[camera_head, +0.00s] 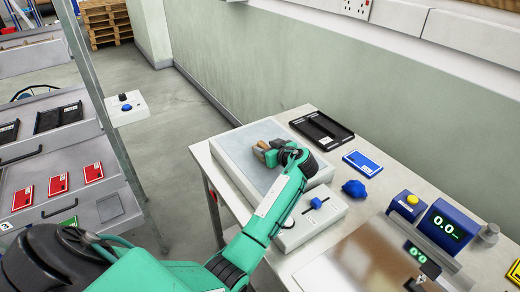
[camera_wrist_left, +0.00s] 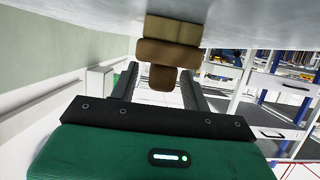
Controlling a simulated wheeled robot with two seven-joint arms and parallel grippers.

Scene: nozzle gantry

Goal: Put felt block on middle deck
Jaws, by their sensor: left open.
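The felt block (camera_head: 263,151), brown and tan with a grip part, is on the pale grey slab of the table, partly hidden by my gripper in the head view. In the left wrist view the felt block (camera_wrist_left: 168,50) shows as tan and brown layers against the slab, with its narrow brown end between the fingers. My left gripper (camera_head: 277,153) is open around that end; gaps show on both sides in the wrist view (camera_wrist_left: 160,85). A rack of several decks stands at the left; its deck with black trays (camera_head: 85,145) looks like the middle one.
On the table are a black tray (camera_head: 321,131), blue card (camera_head: 362,163), blue lump (camera_head: 354,188), white slider box (camera_head: 312,222) and a blue display (camera_head: 443,228). The rack's grey post (camera_head: 98,95) and a small white shelf (camera_head: 126,110) stand left of the open floor (camera_head: 165,120).

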